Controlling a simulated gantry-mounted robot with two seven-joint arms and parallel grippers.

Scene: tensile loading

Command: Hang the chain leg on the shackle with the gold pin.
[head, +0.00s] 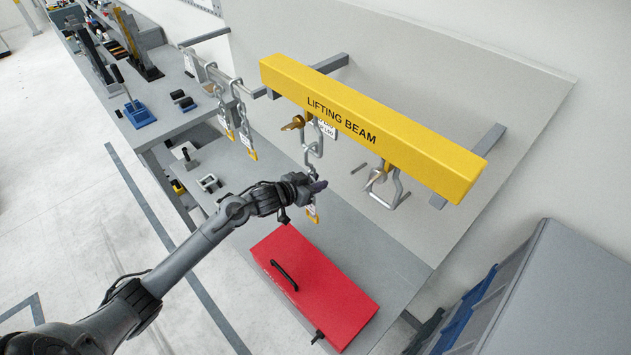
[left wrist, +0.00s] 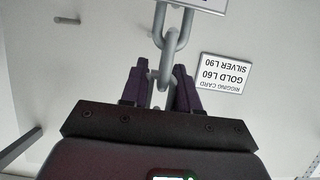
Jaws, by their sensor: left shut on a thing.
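The yellow lifting beam (head: 370,128) carries two shackles. The left shackle has a gold pin (head: 294,123), and the right shackle (head: 385,190) looks grey. A grey chain leg (head: 311,160) hangs in line below the gold-pin shackle, with a tag (head: 312,212) at its lower end. My left gripper (head: 320,186) is at the chain, below that shackle. In the left wrist view my left gripper (left wrist: 161,78) is shut on the chain, and linked grey loops (left wrist: 171,42) run beyond its fingers. I cannot tell whether the top link is on the shackle. My right gripper is out of view.
Other tagged chains (head: 240,110) hang from a rack at the left. A red toolbox (head: 315,285) lies on the grey bench below the beam. A rigging card (left wrist: 224,72) reads gold L60, silver L90. A grey cabinet (head: 565,290) stands at the right.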

